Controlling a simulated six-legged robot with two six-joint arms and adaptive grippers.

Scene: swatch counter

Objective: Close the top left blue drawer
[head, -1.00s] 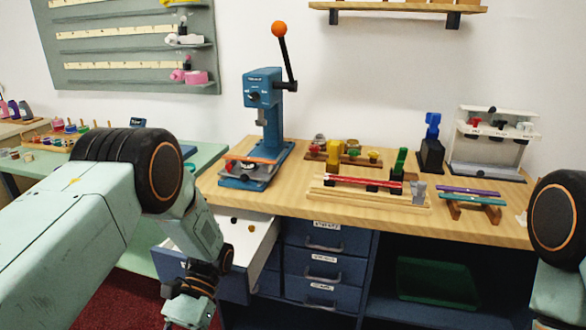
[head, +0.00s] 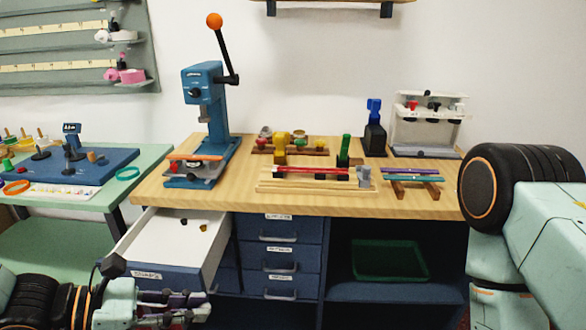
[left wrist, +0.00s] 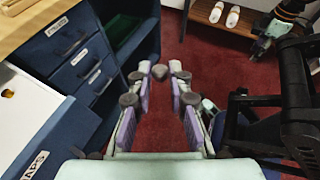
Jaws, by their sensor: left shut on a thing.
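The top left blue drawer (head: 152,276) stands open below the counter, its white inside showing with a dark and a brown small piece in it. Its labelled front also shows at the lower left of the left wrist view (left wrist: 38,164). My left gripper (head: 178,304) is low at the drawer's front, just below its label in the head view. Its purple-padded fingers (left wrist: 166,90) point over the red floor, beside the drawer front. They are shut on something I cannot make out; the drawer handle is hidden.
Closed blue drawers (head: 280,258) are right of the open one. A green bin (head: 390,260) sits on the open shelf. The wooden counter (head: 240,200) carries a blue press (head: 208,100) and several tools. A green side table (head: 148,160) stands at left.

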